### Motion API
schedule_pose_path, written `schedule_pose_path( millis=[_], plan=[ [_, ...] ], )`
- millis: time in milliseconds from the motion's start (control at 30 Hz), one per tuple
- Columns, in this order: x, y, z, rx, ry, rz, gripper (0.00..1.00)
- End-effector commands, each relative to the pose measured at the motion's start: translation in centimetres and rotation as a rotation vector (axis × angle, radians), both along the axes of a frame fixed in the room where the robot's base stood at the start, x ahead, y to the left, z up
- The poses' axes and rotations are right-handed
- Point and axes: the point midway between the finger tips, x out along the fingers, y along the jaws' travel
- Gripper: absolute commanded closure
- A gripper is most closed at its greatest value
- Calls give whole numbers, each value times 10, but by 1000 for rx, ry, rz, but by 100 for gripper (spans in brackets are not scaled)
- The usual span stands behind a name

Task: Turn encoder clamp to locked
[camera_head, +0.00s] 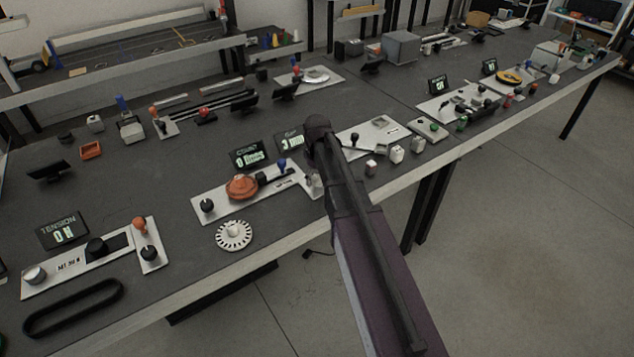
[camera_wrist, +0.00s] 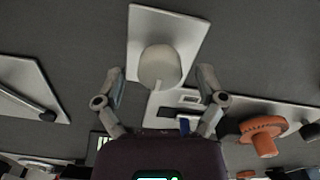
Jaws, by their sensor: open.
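A pale round knob (camera_wrist: 159,66) stands on a white plate (camera_wrist: 178,22) in the wrist view. My gripper (camera_wrist: 161,80) is open, with one finger on each side of the knob and visible gaps between. No label identifies this knob as the encoder clamp. In the head view my gripper (camera_head: 314,184) is at the right end of a white panel (camera_head: 222,203), where my arm hides most of the knob. This panel carries an orange disc (camera_head: 242,187), a black knob (camera_head: 207,205) and a blue-topped lever (camera_head: 282,167).
Two small displays (camera_head: 250,155) stand behind the panel. A white slotted wheel (camera_head: 234,235) lies in front of it. Small white blocks (camera_head: 397,154) and another white plate (camera_head: 373,136) are to the right. A black belt (camera_head: 73,307) lies at the front left.

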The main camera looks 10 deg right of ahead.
Motion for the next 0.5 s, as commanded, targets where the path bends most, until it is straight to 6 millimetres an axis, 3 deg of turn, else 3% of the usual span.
schedule_pose_path(
  millis=[500],
  plan=[
    [0,0,-5,0,0,0,14]
  ],
)
